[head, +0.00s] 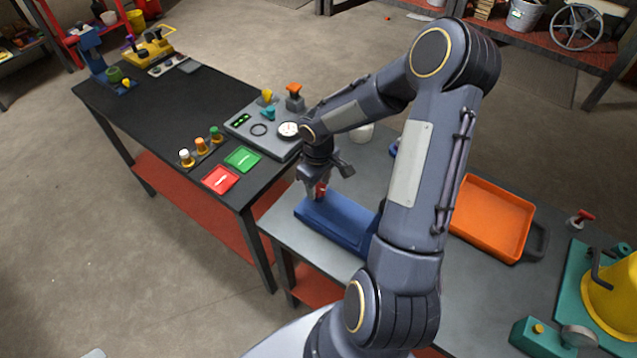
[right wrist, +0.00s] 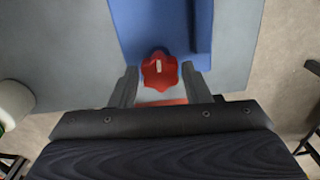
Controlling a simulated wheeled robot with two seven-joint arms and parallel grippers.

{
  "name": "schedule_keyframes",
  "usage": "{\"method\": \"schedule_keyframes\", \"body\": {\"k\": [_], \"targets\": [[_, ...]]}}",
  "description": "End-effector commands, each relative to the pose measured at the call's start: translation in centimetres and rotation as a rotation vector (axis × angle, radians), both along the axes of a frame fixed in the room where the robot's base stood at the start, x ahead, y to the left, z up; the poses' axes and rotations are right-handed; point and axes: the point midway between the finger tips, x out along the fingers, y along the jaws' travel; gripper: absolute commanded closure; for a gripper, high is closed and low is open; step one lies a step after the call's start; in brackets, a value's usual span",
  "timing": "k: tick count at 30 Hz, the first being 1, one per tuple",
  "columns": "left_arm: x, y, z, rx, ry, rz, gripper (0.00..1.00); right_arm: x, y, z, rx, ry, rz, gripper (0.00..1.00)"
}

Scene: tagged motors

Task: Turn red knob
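The red knob (right wrist: 159,72) has a lobed rim and a pale mark on top. It sits at the end of a blue base in the right wrist view. In the head view a small part of the red knob (head: 320,189) shows under my right gripper (head: 322,184). In the right wrist view the right gripper's fingers (right wrist: 160,80) stand on either side of the knob, with a visible gap on each side. The gripper points down and is open. My left gripper is in neither view.
The blue base (head: 338,222) lies on a grey table. An orange tray (head: 492,217) is to its right. A black table at left holds a grey panel (head: 266,130), a red plate (head: 220,180) and a green plate (head: 242,159). A white round object (right wrist: 14,103) is at the wrist view's left.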

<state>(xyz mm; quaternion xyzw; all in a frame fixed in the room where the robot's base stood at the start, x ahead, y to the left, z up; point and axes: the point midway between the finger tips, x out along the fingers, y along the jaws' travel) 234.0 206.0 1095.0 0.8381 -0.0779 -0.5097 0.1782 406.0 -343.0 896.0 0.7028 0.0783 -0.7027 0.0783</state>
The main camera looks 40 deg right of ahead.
Motion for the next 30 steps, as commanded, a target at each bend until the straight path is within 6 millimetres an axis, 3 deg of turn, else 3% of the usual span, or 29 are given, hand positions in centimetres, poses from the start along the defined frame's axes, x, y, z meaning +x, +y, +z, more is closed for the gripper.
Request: {"method": "schedule_keyframes", "body": {"k": [1,7,21,22,26,30], "targets": [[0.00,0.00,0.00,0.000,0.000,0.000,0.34,0.00,0.00,0.01,0.000,0.000,0.000,0.64],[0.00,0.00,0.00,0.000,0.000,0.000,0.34,0.00,0.01,0.03,0.000,0.000,0.000,0.87],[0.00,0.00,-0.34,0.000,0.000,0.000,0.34,0.04,0.02,0.04,0.000,-0.001,0.077,0.87],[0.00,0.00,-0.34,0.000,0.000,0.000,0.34,0.04,0.02,0.04,0.000,-0.001,0.077,0.61],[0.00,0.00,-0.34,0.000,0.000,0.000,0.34,0.03,0.02,0.04,0.000,-0.001,0.076,0.44],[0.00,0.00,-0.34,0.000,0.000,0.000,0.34,0.03,0.01,0.04,0.000,-0.001,0.076,0.43]]}}
